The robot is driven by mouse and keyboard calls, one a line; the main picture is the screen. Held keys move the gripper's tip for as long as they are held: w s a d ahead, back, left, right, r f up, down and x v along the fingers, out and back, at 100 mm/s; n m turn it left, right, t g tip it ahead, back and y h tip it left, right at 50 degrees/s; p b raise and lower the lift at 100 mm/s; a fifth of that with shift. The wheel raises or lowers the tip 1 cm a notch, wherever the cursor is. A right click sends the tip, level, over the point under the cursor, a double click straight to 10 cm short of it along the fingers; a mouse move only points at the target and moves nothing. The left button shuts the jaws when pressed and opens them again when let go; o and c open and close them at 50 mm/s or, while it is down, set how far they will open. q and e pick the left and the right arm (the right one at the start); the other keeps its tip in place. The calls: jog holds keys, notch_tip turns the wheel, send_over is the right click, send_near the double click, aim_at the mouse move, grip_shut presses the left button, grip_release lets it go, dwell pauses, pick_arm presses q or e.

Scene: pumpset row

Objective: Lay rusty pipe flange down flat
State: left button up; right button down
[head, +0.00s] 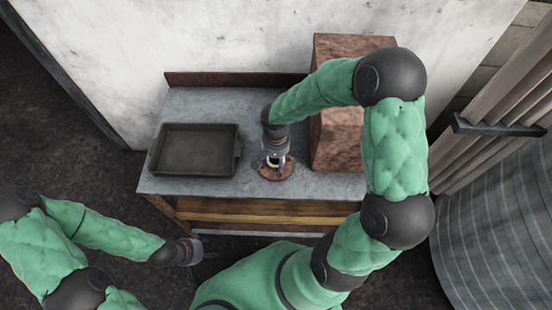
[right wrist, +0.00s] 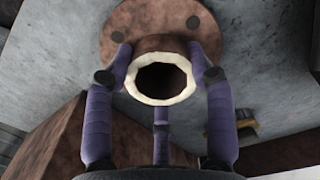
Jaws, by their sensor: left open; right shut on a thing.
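The rusty pipe flange (head: 287,173) is a brown round plate with a short pipe stub. It is at the front middle of the grey bench top, plate side down and looking level. Whether it touches the bench fully I cannot tell. In the right wrist view, its bolt-holed plate (right wrist: 160,18) lies beyond the pale-rimmed pipe end. My right gripper (head: 276,158) comes from above, with its purple fingers shut around the stub; it also shows in the right wrist view (right wrist: 162,80). My left gripper (head: 200,249) is open and empty, low in front of the bench.
The grey bench (head: 225,103) stands against a pale wall. A dark empty tray (head: 240,150) sits on its left half. A tall rusty block (head: 335,150) stands close right of the flange. A corrugated metal tank (head: 495,220) is at the far right. Bare bench top lies behind the tray.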

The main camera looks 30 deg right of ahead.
jog(key=shift+c, duration=1.8)
grip_release()
notch_tip(320, 180, up, 12)
